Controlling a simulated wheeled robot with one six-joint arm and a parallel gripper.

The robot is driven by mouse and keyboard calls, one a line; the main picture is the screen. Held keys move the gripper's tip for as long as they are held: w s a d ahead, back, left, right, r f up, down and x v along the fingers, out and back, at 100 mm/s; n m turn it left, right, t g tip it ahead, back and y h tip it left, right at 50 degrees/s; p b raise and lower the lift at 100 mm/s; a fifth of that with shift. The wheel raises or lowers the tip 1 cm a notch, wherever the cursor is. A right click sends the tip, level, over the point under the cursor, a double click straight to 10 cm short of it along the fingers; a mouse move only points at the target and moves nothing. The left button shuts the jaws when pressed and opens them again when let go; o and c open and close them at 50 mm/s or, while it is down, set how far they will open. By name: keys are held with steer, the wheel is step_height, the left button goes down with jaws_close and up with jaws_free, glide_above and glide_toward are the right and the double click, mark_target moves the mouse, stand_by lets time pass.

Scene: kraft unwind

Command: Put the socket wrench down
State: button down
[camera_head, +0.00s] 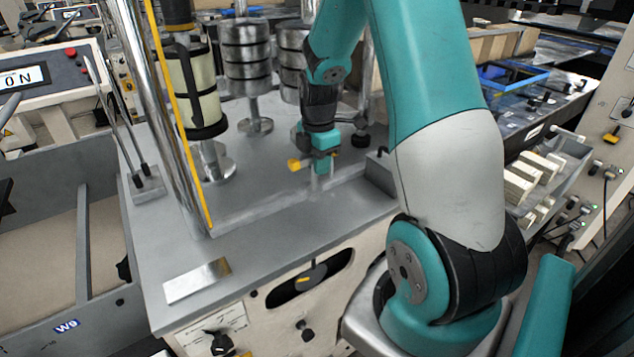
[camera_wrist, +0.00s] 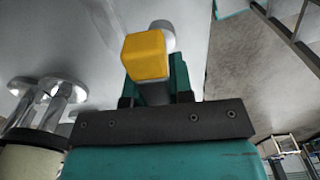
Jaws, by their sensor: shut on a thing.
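My gripper (camera_head: 322,160) is shut on the socket wrench, low over the grey machine deck near its front ledge. The wrench's yellow end (camera_head: 294,165) sticks out to the left of the jaws in the head view. In the wrist view the yellow end (camera_wrist: 144,58) looks like a block in front of the jaws, with a pale round metal part just behind it. The jaws hide most of the wrench. I cannot tell whether it touches the deck.
The grey deck (camera_head: 262,232) is bare in front of the ledge, apart from a metal plate (camera_head: 197,281). Stacked metal cylinders (camera_head: 246,55) and a pale roll (camera_head: 196,85) stand behind. A chrome post (camera_head: 165,110) rises at the left. A dark block (camera_head: 381,170) sits to the right.

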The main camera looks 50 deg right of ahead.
mark_target(318, 187)
steer(key=shift+f+p, duration=0.55)
steer(key=shift+f, duration=2.9)
steer(key=shift+f, duration=0.2)
steer(key=c, duration=1)
jaws_free()
steer(key=shift+a, duration=0.1)
steer(key=shift+r, duration=0.15)
